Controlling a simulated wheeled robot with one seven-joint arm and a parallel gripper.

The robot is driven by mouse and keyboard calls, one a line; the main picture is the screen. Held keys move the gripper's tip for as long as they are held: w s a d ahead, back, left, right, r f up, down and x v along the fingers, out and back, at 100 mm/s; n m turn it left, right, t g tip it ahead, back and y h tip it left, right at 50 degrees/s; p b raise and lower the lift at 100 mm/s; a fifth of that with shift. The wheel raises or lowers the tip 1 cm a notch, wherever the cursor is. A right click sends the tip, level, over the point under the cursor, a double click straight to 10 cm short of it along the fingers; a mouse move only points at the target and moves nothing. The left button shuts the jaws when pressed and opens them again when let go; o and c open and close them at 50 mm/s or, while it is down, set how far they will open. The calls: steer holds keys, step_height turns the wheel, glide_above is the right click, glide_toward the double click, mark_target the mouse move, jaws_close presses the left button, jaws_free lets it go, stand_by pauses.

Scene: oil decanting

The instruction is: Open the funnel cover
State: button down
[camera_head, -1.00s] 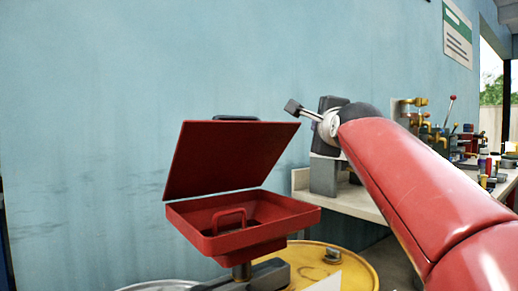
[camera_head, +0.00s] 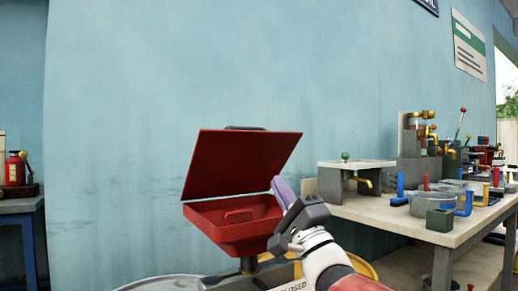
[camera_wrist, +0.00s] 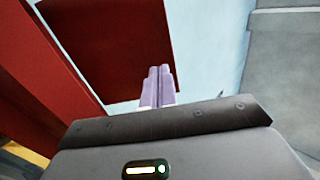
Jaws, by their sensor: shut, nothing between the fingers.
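The red funnel (camera_head: 236,222) is a square tray with a small red handle inside, mounted above a yellow drum. Its red cover (camera_head: 240,163) stands raised and tilted back along the far edge, with a dark handle at its top. My gripper (camera_head: 281,186) is at the right edge of the funnel, its purple fingers pointing up, right of the cover. In the wrist view the fingers (camera_wrist: 159,80) are together and empty. The cover (camera_wrist: 110,45) is beyond them, and the funnel's wall (camera_wrist: 45,60) is at the left. Whether the fingers touch the cover cannot be told.
A workbench (camera_head: 430,229) with valves, taps and coloured fittings stands at the right. The yellow drum (camera_head: 362,267) is beneath the funnel. A blue table (camera_head: 20,208) with a red item is at far left. The blue wall is close behind.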

mark_target(253, 140)
steer(key=p+x, duration=0.3)
steer(key=x, duration=0.9)
